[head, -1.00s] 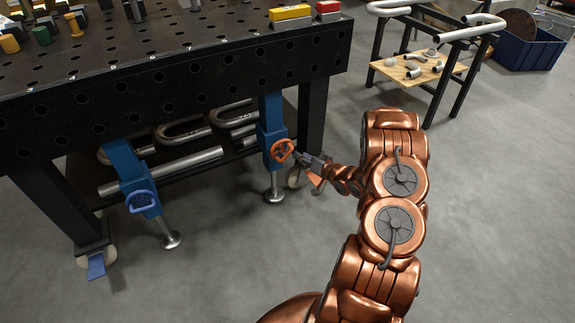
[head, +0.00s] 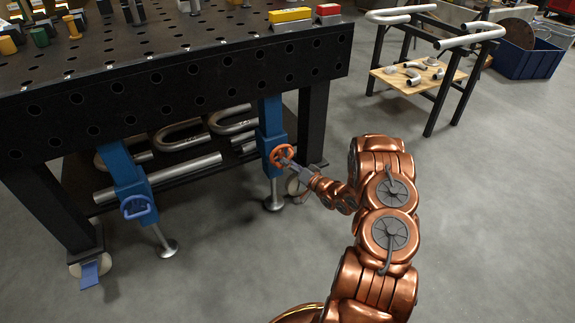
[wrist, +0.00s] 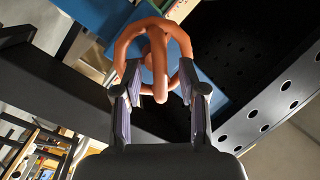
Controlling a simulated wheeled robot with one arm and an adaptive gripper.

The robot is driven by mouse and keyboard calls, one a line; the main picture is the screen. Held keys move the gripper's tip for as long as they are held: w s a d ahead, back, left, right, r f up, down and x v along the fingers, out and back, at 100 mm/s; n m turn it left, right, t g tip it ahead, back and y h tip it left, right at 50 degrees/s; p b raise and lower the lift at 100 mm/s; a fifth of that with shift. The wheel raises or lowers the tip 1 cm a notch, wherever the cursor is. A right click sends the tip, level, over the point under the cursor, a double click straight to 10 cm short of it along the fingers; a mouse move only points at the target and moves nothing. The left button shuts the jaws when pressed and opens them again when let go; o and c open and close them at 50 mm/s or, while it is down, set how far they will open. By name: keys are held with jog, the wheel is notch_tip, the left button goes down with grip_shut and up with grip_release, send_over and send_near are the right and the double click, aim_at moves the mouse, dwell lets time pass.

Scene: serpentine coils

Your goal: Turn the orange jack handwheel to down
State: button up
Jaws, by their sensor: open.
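The orange handwheel (head: 282,155) is on the blue jack (head: 271,122) at the right front of the black table, and it also shows in the wrist view (wrist: 155,55). My gripper (head: 285,160) is at the wheel. In the wrist view my gripper (wrist: 160,95) is open, with its two fingers on either side of the lower part of the wheel and its knob-like orange bar between them. I cannot tell whether the fingers touch it. The jack foot (head: 273,202) stands on the floor.
A second blue jack (head: 125,172) with a blue handwheel (head: 139,207) stands to the left. Bent steel pipes (head: 170,170) lie on the shelf under the perforated table (head: 120,100). A small pipe stand (head: 440,95) is at the right. Grey floor lies clear between.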

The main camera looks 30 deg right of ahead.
jog(key=shift+w+a, duration=0.1)
jog(key=shift+w, duration=0.4)
grip_shut()
jog(key=shift+a, duration=0.1)
